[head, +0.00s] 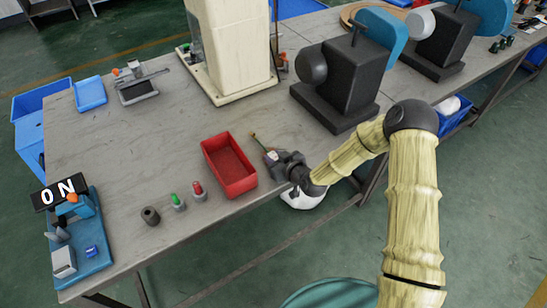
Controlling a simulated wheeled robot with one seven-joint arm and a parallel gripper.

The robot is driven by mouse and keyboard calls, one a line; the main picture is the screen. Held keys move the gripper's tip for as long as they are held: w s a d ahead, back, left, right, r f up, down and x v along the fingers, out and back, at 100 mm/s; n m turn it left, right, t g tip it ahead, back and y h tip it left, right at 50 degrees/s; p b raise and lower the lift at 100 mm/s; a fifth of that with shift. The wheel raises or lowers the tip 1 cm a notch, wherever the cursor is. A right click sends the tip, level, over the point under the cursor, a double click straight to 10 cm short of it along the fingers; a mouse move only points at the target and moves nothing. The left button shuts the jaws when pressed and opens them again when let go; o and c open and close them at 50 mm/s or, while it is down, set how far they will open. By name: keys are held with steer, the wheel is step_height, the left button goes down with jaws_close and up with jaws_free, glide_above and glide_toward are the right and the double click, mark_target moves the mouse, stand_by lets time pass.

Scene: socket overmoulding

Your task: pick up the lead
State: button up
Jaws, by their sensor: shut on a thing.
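My gripper (274,156) is over the front edge of the grey workbench, just right of a red tray. It is shut on the lead (258,141), a thin brownish piece that sticks out from the jaws toward the back left. The lead is small in the head view. Whether it touches the bench top I cannot tell. Part of it is hidden by the jaws.
The red tray (229,182) looks empty. Green (178,201) and red (198,190) buttons and a dark cylinder (150,215) stand to its left. A dark machine (343,80) stands behind right, a cream machine (231,45) behind. The bench (130,150) is clear at middle left.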

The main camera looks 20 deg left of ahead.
step_height(320, 180, up, 10)
steer(key=shift+f, duration=0.1)
stand_by(0.4)
stand_by(0.4)
